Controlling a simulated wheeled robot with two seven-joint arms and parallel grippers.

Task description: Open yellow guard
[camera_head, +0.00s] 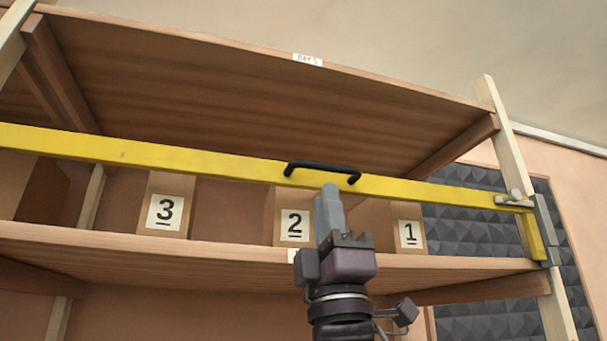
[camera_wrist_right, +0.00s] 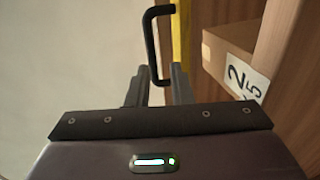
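The yellow guard (camera_head: 230,165) is a long bar across the front of the shelf. It also shows as a strip in the right wrist view (camera_wrist_right: 181,40). A black handle (camera_head: 322,166) is fixed on it and stands out from it in the right wrist view (camera_wrist_right: 151,45). A metal latch (camera_head: 515,199) sits at the bar's right end. My right gripper (camera_head: 328,192) is just below the handle in the head view. In the wrist view its fingers (camera_wrist_right: 158,75) are apart, with one end of the handle between them. I cannot tell whether they touch it. My left gripper is out of view.
Boxes labelled 3 (camera_head: 180,185), 2 (camera_head: 283,205) and 1 (camera_head: 397,215) stand on the wooden shelf board (camera_head: 180,247) behind the bar. A wooden post (camera_head: 508,150) stands at the right. Dark foam panels (camera_head: 460,235) cover part of the wall.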

